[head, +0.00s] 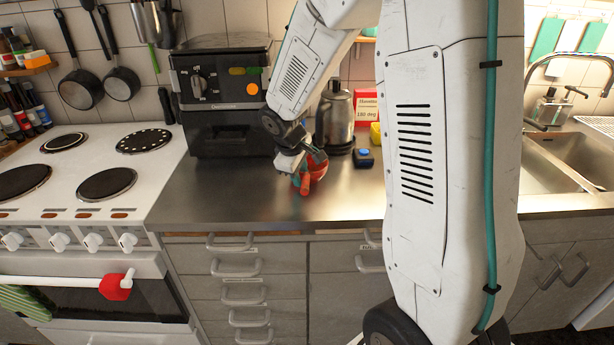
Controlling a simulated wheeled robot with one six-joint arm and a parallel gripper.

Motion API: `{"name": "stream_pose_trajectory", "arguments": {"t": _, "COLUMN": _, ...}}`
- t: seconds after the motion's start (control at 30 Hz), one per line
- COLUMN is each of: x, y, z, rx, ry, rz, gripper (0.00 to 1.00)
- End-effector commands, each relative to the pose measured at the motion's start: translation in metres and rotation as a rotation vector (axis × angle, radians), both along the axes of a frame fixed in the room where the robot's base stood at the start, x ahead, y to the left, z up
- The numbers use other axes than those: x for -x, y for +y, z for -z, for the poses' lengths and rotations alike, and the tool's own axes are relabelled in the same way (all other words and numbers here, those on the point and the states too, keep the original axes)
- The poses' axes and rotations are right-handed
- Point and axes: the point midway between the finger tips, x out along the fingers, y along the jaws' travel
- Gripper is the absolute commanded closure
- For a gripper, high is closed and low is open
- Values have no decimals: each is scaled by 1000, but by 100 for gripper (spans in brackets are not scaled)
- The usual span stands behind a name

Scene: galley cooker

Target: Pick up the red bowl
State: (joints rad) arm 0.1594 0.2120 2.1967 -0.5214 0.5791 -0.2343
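The red bowl (317,172) is on or just above the steel counter in the middle of the head view, in front of the black oven box. It is small in the picture and partly covered by my gripper (313,161). My gripper points down at the bowl, with its dark fingers at or over the bowl's upper part. I cannot tell whether the fingers are closed on the rim or only beside it. An orange-red upright piece (304,184) shows at the bowl's front left; I cannot tell whether it belongs to the bowl.
A black countertop oven (222,125) stands behind left. A steel kettle (335,118), a red box (367,107) and a small dark item with a blue top (363,157) stand behind right. The stove (90,190) is left, the sink (570,160) right. The counter's front left is clear.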

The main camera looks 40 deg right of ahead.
Motion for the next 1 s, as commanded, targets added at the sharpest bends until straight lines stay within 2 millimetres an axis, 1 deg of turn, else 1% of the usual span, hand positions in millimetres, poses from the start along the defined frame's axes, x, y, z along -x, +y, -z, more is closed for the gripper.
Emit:
{"name": "stream_pose_trajectory", "arguments": {"t": 0.2, "x": 0, "y": -1, "z": 1, "rx": 0, "ry": 0, "rz": 1, "gripper": 71}}
{"name": "stream_pose_trajectory", "arguments": {"t": 0.23, "x": 0, "y": -1, "z": 1, "rx": 0, "ry": 0, "rz": 1, "gripper": 77}}
{"name": "stream_pose_trajectory", "arguments": {"t": 0.27, "x": 0, "y": -1, "z": 1, "rx": 0, "ry": 0, "rz": 1, "gripper": 85}}
{"name": "stream_pose_trajectory", "arguments": {"t": 0.3, "x": 0, "y": -1, "z": 1, "rx": 0, "ry": 0, "rz": 1, "gripper": 96}}
{"name": "stream_pose_trajectory", "arguments": {"t": 0.33, "x": 0, "y": -1, "z": 1, "rx": 0, "ry": 0, "rz": 1, "gripper": 100}}
{"name": "stream_pose_trajectory", "arguments": {"t": 0.77, "x": 0, "y": 0, "z": -2, "rx": 0, "ry": -2, "rz": 1, "gripper": 100}}
{"name": "stream_pose_trajectory", "arguments": {"t": 0.87, "x": -1, "y": -1, "z": -8, "rx": 0, "ry": -4, "rz": 1, "gripper": 100}}
{"name": "stream_pose_trajectory", "arguments": {"t": 1.0, "x": -1, "y": 0, "z": -24, "rx": 0, "ry": -6, "rz": 1, "gripper": 100}}
